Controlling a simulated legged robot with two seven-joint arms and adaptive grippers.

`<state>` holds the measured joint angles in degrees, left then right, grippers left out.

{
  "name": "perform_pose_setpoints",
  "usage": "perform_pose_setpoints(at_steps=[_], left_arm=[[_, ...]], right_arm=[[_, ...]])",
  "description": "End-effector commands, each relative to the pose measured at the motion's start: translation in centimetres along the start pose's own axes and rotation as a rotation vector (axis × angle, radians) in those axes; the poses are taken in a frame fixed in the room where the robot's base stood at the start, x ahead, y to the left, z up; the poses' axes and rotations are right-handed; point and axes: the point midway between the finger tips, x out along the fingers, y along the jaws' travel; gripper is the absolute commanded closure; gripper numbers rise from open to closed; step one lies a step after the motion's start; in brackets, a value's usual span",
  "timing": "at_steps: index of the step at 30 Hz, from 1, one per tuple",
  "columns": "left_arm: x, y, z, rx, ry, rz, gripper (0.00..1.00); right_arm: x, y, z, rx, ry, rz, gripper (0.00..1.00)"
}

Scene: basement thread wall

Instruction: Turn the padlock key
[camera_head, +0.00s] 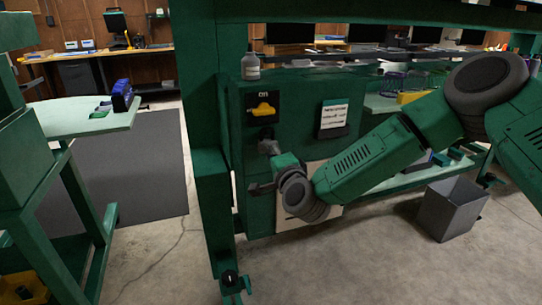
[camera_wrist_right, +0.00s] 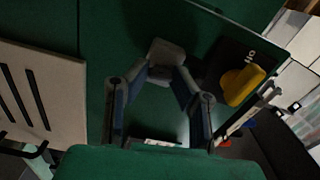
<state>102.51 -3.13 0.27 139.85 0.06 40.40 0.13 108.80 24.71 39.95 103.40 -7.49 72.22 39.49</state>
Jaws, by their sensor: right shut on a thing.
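My right arm comes in from the right in the head view. Its gripper (camera_head: 263,168) is at the front of the green cabinet (camera_head: 238,135), below a yellow switch. In the right wrist view the two fingers of this gripper (camera_wrist_right: 166,78) close in on a small grey piece (camera_wrist_right: 165,54) against the green panel. The piece sits between the fingertips and appears to be the padlock key or its lock; its details are too dark to make out. In the head view the gripper largely hides it. My left gripper is not in view.
The yellow switch (camera_head: 263,109) on its black plate is just above the gripper; it also shows in the wrist view (camera_wrist_right: 242,84). A white label (camera_head: 334,117) is to its right. A green post (camera_head: 207,150) stands at left. A grey bin (camera_head: 452,208) stands on the floor.

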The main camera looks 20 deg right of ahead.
Motion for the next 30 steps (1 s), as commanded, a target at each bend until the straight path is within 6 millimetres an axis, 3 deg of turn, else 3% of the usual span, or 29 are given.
perform_pose_setpoints(at_steps=[20, 21, 22, 30], left_arm=[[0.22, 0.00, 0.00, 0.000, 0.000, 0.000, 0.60], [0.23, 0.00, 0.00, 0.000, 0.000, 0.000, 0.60], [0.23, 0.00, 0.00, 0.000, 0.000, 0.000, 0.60], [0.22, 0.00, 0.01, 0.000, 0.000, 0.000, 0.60]], right_arm=[[-0.19, 0.58, 0.16, 0.036, -0.005, 0.012, 1.00], [-0.19, 0.59, 0.17, 0.036, -0.005, 0.012, 0.65], [-0.19, 0.58, 0.17, 0.036, -0.005, 0.012, 0.59], [-0.13, 0.30, 0.09, 0.036, -0.003, 0.006, 0.59]])
